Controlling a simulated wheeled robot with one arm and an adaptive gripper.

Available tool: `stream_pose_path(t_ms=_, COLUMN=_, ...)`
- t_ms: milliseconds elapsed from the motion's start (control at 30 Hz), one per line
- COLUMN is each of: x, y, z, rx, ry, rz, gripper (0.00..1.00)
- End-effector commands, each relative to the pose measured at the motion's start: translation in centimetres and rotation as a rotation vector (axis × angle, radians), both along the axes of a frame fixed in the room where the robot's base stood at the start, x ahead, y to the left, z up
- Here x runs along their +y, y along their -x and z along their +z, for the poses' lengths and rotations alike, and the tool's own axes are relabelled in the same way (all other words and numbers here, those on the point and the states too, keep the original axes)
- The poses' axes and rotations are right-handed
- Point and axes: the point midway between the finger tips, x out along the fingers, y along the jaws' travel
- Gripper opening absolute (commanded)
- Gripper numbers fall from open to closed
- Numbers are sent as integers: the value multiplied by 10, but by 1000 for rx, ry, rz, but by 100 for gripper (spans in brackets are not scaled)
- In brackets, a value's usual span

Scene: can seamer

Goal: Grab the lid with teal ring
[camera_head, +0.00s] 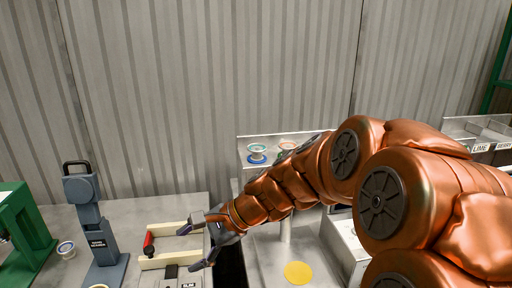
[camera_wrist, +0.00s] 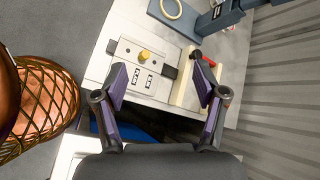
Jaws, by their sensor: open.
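A small spool-shaped item with a teal upper ring (camera_head: 257,148) and a blue base stands on the raised shelf at the back, in the head view. I take it for the lid with teal ring, but it is small there. It does not show in the wrist view. My gripper (camera_head: 189,248) is open and empty, well to the left of and nearer than that item, above the left bench. In the wrist view my gripper (camera_wrist: 160,82) has its two purple-padded fingers spread, with nothing between them.
A second item (camera_head: 287,146) stands right of the teal one, partly hidden by my arm. The blue-grey seamer (camera_head: 91,225), a cup (camera_head: 66,249) and a red-handled tool (camera_head: 149,243) are on the left bench. A yellow disc (camera_head: 298,272) lies front centre. The wrist view shows a yellow knob (camera_wrist: 144,56).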

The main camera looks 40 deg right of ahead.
Motion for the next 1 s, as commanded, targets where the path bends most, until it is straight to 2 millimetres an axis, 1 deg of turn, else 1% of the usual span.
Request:
stream_pose_path(t_ms=33, x=-20, y=-16, z=14, rx=-2, ry=-68, rz=-110, gripper=72)
stream_pose_path(t_ms=67, x=-33, y=-26, z=21, rx=-3, ry=-111, rz=-175, gripper=72)
stream_pose_path(t_ms=100, x=-50, y=-38, z=30, rx=-5, ry=-170, rz=-262, gripper=72)
stream_pose_path(t_ms=167, x=-80, y=-53, z=43, rx=-7, ry=-262, rz=-392, gripper=72)
stream_pose_path(t_ms=200, x=-102, y=-61, z=52, rx=-12, ry=-324, rz=-478, gripper=72)
stream_pose_path(t_ms=233, x=-119, y=-67, z=59, rx=-16, ry=-370, rz=-540, gripper=72)
stream_pose_path(t_ms=267, x=-135, y=-71, z=65, rx=-20, ry=-416, rz=-600, gripper=72)
stream_pose_path(t_ms=300, x=-158, y=-75, z=72, rx=-25, ry=-478, rz=-676, gripper=72)
stream_pose_path(t_ms=367, x=-191, y=-79, z=82, rx=-35, ry=-565, rz=-779, gripper=72)
stream_pose_path(t_ms=400, x=-211, y=-79, z=88, rx=-44, ry=-617, rz=-840, gripper=72)
stream_pose_path(t_ms=500, x=-255, y=-77, z=99, rx=-64, ry=-723, rz=-962, gripper=72)
stream_pose_path(t_ms=533, x=-265, y=-76, z=101, rx=-68, ry=-747, rz=-990, gripper=72)
stream_pose_path(t_ms=600, x=-283, y=-74, z=105, rx=-76, ry=-793, rz=-1038, gripper=72)
stream_pose_path(t_ms=700, x=-296, y=-72, z=107, rx=-82, ry=-831, rz=-1074, gripper=72)
stream_pose_path(t_ms=800, x=-298, y=-77, z=107, rx=-83, ry=-842, rz=-1081, gripper=72)
stream_pose_path(t_ms=1000, x=-294, y=-93, z=104, rx=-82, ry=-840, rz=-1077, gripper=72)
